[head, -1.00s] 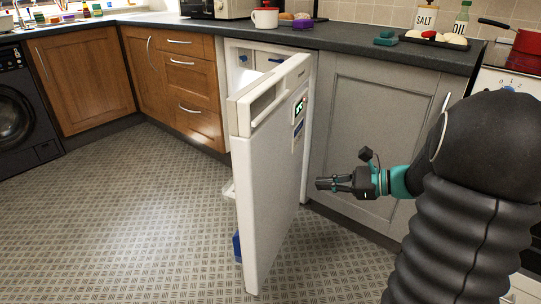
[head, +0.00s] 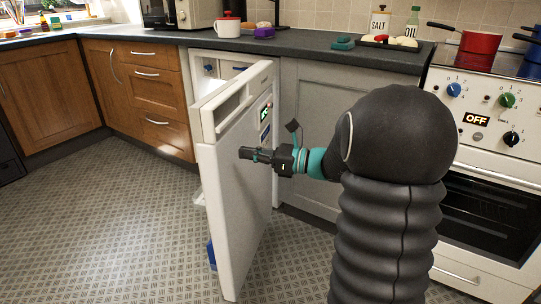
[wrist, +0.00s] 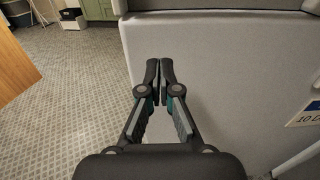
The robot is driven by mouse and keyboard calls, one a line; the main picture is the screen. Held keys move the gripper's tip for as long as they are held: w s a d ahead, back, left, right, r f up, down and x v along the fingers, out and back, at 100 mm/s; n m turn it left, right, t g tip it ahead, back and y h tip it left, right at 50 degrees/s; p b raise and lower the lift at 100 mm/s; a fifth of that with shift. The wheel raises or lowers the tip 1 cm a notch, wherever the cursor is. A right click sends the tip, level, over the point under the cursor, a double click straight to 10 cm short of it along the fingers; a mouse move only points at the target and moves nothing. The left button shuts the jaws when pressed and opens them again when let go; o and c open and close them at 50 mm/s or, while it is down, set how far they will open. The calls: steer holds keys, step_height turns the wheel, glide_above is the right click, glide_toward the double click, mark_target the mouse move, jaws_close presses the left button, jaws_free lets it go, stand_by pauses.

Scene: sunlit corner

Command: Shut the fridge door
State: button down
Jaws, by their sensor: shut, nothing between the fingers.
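The white fridge door (head: 232,190) stands open in the head view, swung out into the room from the fridge (head: 222,66) under the counter. My gripper (head: 243,153) is shut and empty, in front of the outer face of the door at about its upper middle. In the wrist view the shut fingers (wrist: 159,66) point at the door's pale face (wrist: 225,80), near its left edge. I cannot tell whether the fingertips touch the door.
A grey cupboard (head: 310,130) is right of the fridge and a cooker (head: 480,150) stands further right. Wooden cupboards (head: 140,95) line the left. The patterned floor (head: 110,220) left of the door is clear.

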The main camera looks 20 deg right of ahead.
mark_target(224, 150)
steer(key=shift+x, duration=2.1)
